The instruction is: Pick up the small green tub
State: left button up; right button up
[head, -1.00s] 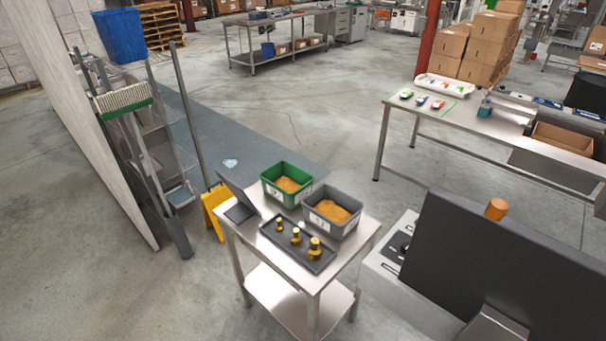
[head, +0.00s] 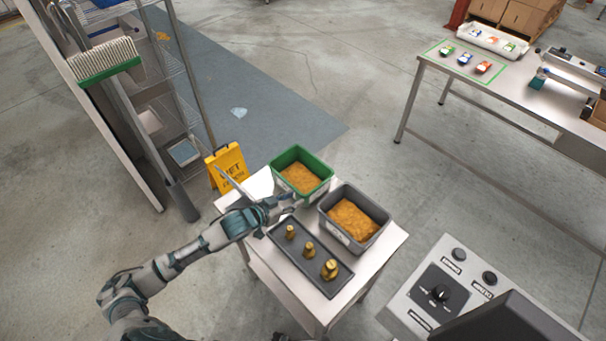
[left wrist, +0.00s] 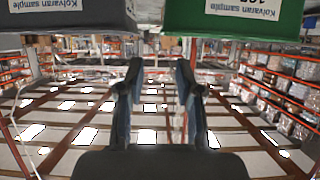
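The small green tub (head: 317,189) holds orange-brown granules and stands at the back of the small steel table. It also shows in the left wrist view (left wrist: 245,22), at top right, with its "Kolvaran sample" label upside down. My left gripper (head: 288,201) is at the tub's near side, close to its front wall; I cannot tell if it touches. In the left wrist view the two fingers (left wrist: 158,75) stand apart with nothing between them, below the tub in the picture. My right gripper is not in view.
A grey tub (head: 368,240) of similar granules stands close to the right. A dark tray (head: 291,253) with three brass weights lies in front. A yellow wet-floor sign (head: 228,168) stands behind left. A control panel (head: 413,293) is at right.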

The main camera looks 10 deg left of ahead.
pick_arm(q)
send_near(318, 186)
jog(key=x, duration=0.4)
jog(key=shift+w+a+f, duration=0.15)
jog(key=shift+a+f, duration=0.05)
jog(key=shift+f, duration=0.2)
jog(key=x, duration=0.5)
jog(key=shift+w+d+r, duration=0.1)
jog(key=shift+w+d, duration=0.2)
jog(key=shift+d, duration=0.15)
jog(key=shift+w+a, duration=0.1)
jog(key=shift+a, duration=0.15)
grip_shut()
jog(key=shift+d, duration=0.2)
